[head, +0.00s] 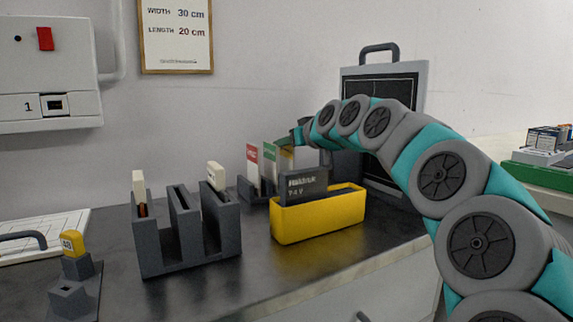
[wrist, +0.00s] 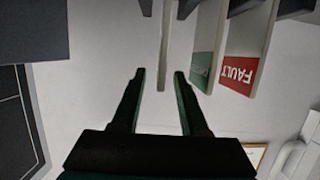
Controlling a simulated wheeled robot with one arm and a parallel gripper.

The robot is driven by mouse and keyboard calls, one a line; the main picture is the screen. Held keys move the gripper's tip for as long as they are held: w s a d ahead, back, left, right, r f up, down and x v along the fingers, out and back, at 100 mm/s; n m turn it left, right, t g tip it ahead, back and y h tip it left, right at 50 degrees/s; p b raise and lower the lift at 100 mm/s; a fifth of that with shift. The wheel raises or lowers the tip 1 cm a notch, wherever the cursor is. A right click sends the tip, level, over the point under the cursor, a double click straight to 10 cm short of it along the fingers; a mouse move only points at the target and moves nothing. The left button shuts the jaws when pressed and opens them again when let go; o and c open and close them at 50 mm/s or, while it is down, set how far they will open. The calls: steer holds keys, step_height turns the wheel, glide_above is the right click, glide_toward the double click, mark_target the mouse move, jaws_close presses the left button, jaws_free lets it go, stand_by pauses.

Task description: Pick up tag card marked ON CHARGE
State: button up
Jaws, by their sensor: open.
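Several tag cards stand upright in a dark slotted rack (head: 247,190) at the back of the counter. A red card (head: 252,160) reads FAULT in the wrist view (wrist: 238,75). A green-marked card (head: 269,158) is beside it; its lettering in the wrist view (wrist: 203,70) is too dim to read. A third card with an orange-yellow patch (head: 287,158) is partly hidden by my arm; I cannot read ON CHARGE on any card. My gripper (wrist: 160,73) is open. A card seen edge-on (wrist: 162,45) lies in line with the gap between its fingers; I cannot tell whether they touch it.
A yellow bin (head: 320,218) holding a dark box (head: 303,184) stands in front of the rack. A grey slotted holder (head: 188,250) is to its left. A dark framed board with a handle (head: 418,95) stands behind my arm.

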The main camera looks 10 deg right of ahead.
steer(key=x, duration=0.4)
steer(key=shift+p, duration=0.3)
jaws_close()
stand_by(0.3)
